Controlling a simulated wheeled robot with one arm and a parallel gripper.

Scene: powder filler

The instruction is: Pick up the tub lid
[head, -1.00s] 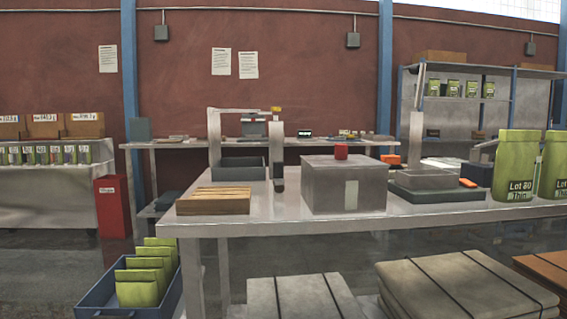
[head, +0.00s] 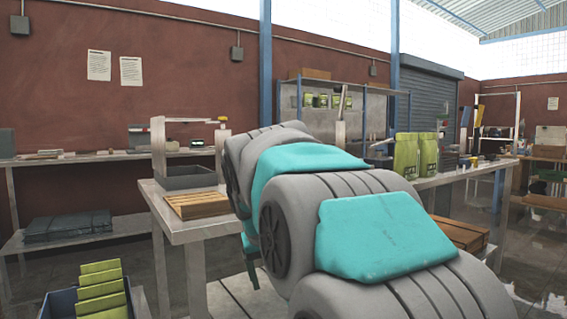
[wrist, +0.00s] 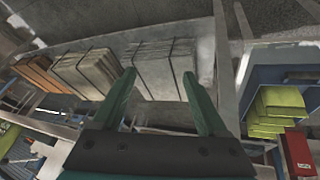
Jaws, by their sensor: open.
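My gripper (wrist: 162,88) shows in the wrist view with its two teal fingers apart and nothing between them. It points down past the table toward wrapped stacks near the floor. My grey and teal arm fills the middle and right of the head view and hides the gripper there. The tub and its lid, seen earlier as a grey box with a red knob on top, are hidden behind my arm now. I cannot make out the lid in the wrist view.
The steel table (head: 190,230) holds a wooden slatted stack (head: 197,204) and a dark tray (head: 187,178). A blue crate (head: 60,303) of green bags stands at lower left. Green pouches (head: 406,155) stand on the right. Strapped stacks (wrist: 157,65) lie below the table.

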